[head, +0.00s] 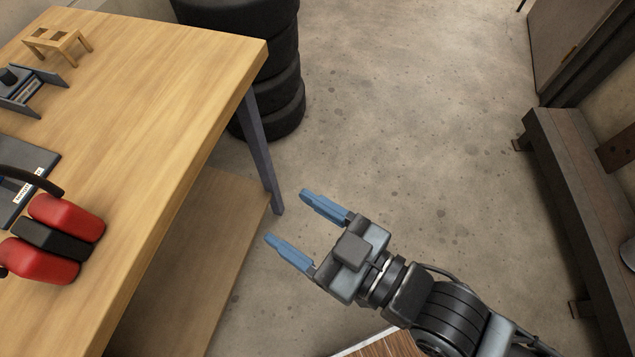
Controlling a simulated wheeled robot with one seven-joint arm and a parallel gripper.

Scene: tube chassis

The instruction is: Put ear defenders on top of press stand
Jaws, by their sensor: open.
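The ear defenders (68,222), with red cups, black padding between them and a black headband, lie near the front edge of the wooden workbench (170,90) at the left; the picture's edge cuts them off. A dark flat plate (38,172) with a white label lies just behind them, partly under the headband in view. I cannot read the label or tell whether this is the press stand. My gripper (283,222) is open and empty, off to the right of the bench, its blue fingers pointing toward it.
A grey metal fixture (35,88) and a small slotted wooden stand (57,44) are farther back on the bench. Stacked tyres (270,70) stand behind the bench. A low dark bench (570,190) is at right. Open concrete floor (410,130) lies between.

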